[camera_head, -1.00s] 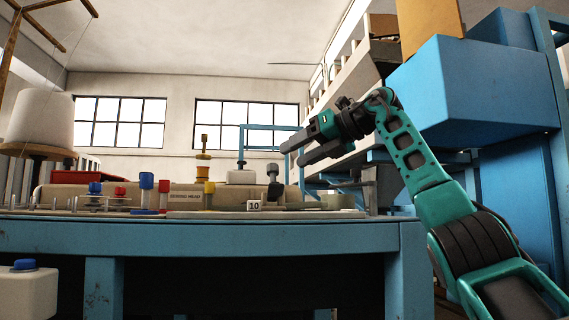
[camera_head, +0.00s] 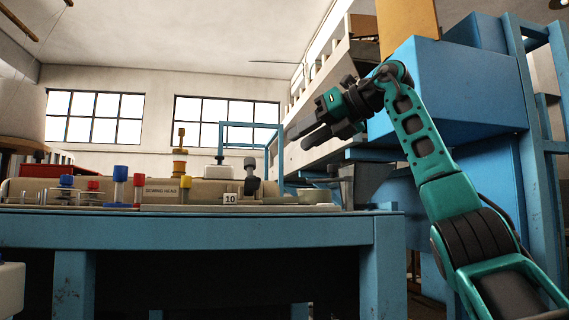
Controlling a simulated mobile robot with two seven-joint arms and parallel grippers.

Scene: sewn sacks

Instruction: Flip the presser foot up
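The sewing head (camera_head: 205,192) is a long beige body lying on the blue table, with a plate (camera_head: 161,190) reading "SEWING HEAD". A dark grey lever-like part (camera_head: 251,170) stands at its right end, near a "10" tag (camera_head: 230,199). I cannot tell for sure which part is the presser foot. My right gripper (camera_head: 297,141) is in the air above and to the right of the sewing head, pointing left. Its two dark fingers are apart, with nothing between them. It touches nothing. My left gripper is not in view.
The blue table (camera_head: 190,230) spans the left and middle. Blue, red and yellow-capped posts (camera_head: 120,188) stand along its front. A blue frame (camera_head: 250,125) rises behind the lever. A big blue box (camera_head: 450,90) stands behind my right arm. Air above the table is clear.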

